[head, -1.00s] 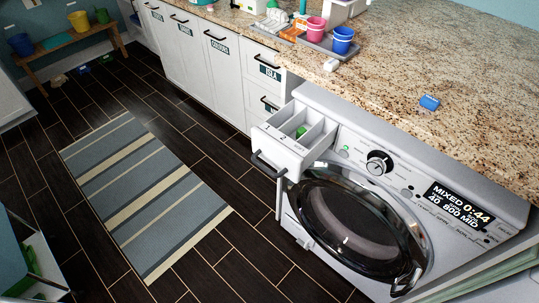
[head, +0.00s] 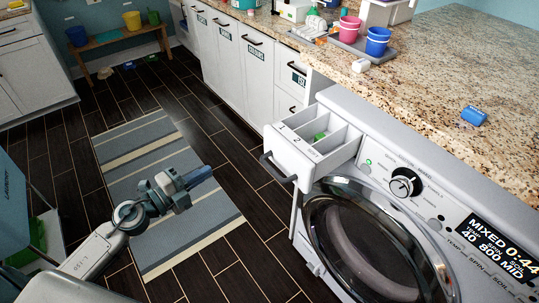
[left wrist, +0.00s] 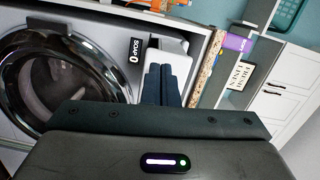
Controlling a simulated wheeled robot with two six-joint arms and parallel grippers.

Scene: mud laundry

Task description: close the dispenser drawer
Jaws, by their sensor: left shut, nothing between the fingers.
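The dispenser drawer (head: 300,158) is pulled out of the top left of the white washing machine (head: 385,135). It has a dark handle (head: 277,167) on its front, and a green item (head: 320,136) lies in one compartment. My left gripper (head: 205,174) is shut and empty, out over the rug, to the left of the drawer and apart from it. In the left wrist view my shut fingers (left wrist: 162,84) point toward the drawer (left wrist: 168,46), whose lower part they hide. My right gripper is not in view.
The granite counter (head: 430,75) runs above the washer, with a blue block (head: 473,116), a white block (head: 361,65) and a tray of cups (head: 350,44). White cabinets (head: 225,55) stand behind. The striped rug (head: 140,150) and dark floor left of the washer are clear.

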